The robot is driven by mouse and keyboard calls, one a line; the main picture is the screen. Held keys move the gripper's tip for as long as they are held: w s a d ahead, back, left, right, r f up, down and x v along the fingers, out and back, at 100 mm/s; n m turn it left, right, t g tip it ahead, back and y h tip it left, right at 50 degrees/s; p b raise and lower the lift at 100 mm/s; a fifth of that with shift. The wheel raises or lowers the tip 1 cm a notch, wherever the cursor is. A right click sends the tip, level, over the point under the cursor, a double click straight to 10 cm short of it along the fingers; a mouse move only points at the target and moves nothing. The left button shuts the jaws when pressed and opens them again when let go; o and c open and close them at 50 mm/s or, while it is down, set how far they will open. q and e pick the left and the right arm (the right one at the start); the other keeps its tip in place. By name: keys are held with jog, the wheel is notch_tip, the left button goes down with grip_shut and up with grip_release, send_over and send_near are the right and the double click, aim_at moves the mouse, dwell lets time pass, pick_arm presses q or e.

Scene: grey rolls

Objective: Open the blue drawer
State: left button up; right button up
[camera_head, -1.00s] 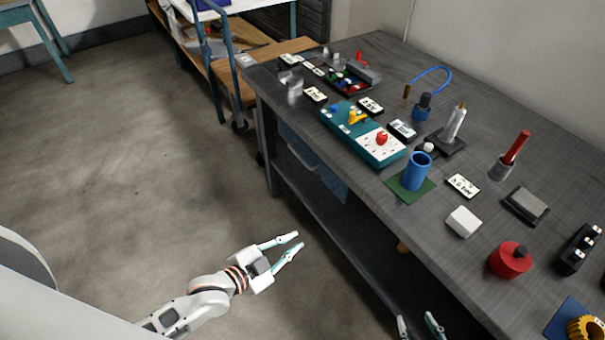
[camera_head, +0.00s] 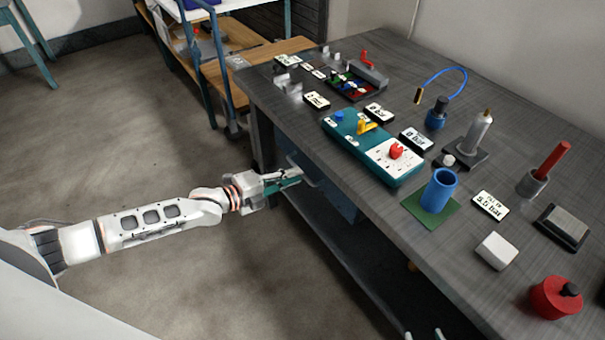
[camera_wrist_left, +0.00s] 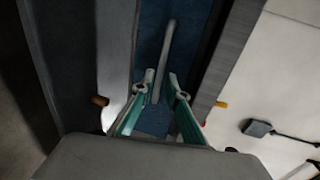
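The blue drawer (camera_head: 342,201) hangs under the workbench top, its front partly hidden by the bench edge and my left gripper. Its pale bar handle (camera_head: 303,172) shows at the front. My left gripper (camera_head: 299,176) is at the handle. In the left wrist view, the handle (camera_wrist_left: 167,48) runs between the two fingertips (camera_wrist_left: 161,82), over the blue drawer front (camera_wrist_left: 151,122). The fingers look parted, with a gap beside the bar. Only the tips of my right gripper (camera_head: 423,336) show at the bottom edge, apart and empty.
The grey workbench (camera_head: 300,125) holds a teal control box (camera_head: 357,152), a blue cup (camera_head: 440,188) on a green mat, a white block (camera_head: 497,250) and a red knobbed cylinder (camera_head: 556,297). A cart (camera_head: 205,75) stands behind.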

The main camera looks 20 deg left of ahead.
pick_arm(q)
jog(key=x, duration=0.3)
jog(key=shift+f, duration=0.15)
jog(key=shift+w+d+b, duration=0.15)
jog(key=shift+w+b, duration=0.1)
jog(key=shift+b, duration=0.05)
pick_arm(e)
jog(key=shift+w, duration=0.25)
pick_arm(q)
grip_shut()
